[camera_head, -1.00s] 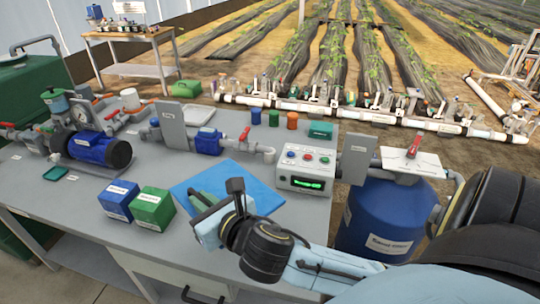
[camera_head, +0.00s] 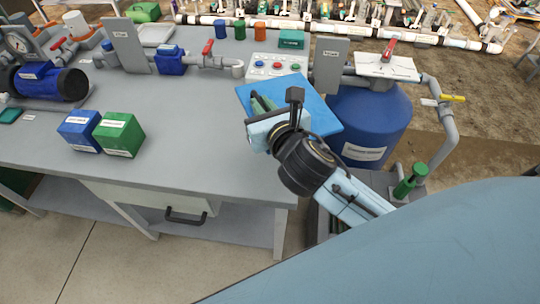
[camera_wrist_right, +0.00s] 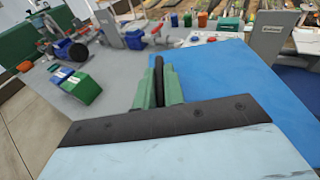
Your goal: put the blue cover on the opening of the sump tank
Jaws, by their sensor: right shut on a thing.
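The blue cover (camera_head: 318,108) is a flat square sheet. My right gripper (camera_head: 262,104) is shut on it and holds it over the right end of the grey bench, in front of the control box. In the right wrist view the cover (camera_wrist_right: 235,85) spreads to the right of the gripper (camera_wrist_right: 158,85), whose green fingers close around a dark upright bar. A blue tank (camera_head: 372,125) stands right of the bench, partly behind the cover; its label is too small to read. I cannot make out an opening. My left gripper is out of view.
A white panel with a red handle (camera_head: 388,67) tops the blue tank, with grey pipes (camera_head: 440,120) beside it. The control box (camera_head: 277,66) and a grey plate (camera_head: 329,66) stand close behind the cover. Blue (camera_head: 78,131) and green (camera_head: 119,134) boxes sit left. Mid-bench is clear.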

